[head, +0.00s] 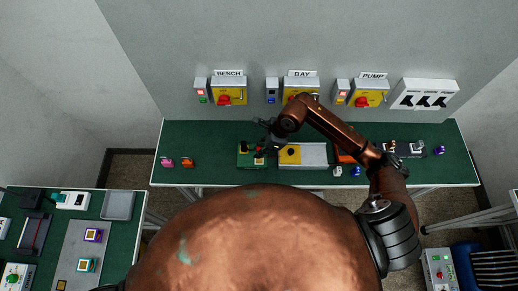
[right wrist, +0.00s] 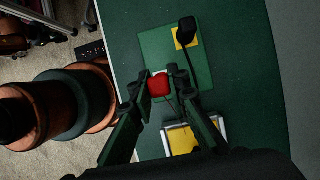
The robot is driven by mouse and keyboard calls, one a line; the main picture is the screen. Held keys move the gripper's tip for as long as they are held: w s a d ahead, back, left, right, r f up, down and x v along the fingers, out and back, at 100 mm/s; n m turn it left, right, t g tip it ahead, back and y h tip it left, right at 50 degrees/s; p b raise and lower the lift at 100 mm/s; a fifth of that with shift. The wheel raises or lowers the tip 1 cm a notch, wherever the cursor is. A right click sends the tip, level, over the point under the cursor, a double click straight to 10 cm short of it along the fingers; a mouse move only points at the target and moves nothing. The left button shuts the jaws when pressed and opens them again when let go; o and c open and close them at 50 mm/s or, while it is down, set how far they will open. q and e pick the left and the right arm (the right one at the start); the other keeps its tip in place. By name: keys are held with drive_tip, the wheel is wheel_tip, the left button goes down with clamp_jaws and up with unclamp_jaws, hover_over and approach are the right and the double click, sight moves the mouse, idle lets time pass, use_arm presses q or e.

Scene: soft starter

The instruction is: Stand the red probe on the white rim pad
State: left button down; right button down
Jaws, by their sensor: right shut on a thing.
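My right gripper (right wrist: 160,82) is shut on the red probe (right wrist: 160,86) in the right wrist view. The probe's red top shows between the fingertips, over the green plate (right wrist: 155,48); its lower end is hidden. A thin pale edge shows beside the red top; I cannot tell whether it is the white rim pad, or whether the probe touches anything below. My left gripper is out of view.
A black upright piece (right wrist: 187,31) stands on a yellow pad (right wrist: 194,42) on the green plate. A pale tray (head: 315,154) with a yellow block (head: 288,159) lies to the right. Pink (head: 167,163) and orange (head: 188,162) pieces sit left; bench between is clear.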

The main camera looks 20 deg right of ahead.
drive_tip(key=shift+f+b, duration=1.7)
drive_tip(key=shift+f, duration=0.5)
drive_tip(key=c, duration=1.8)
unclamp_jaws()
drive_tip(key=shift+o, duration=0.2)
drive_tip(key=v, duration=1.2)
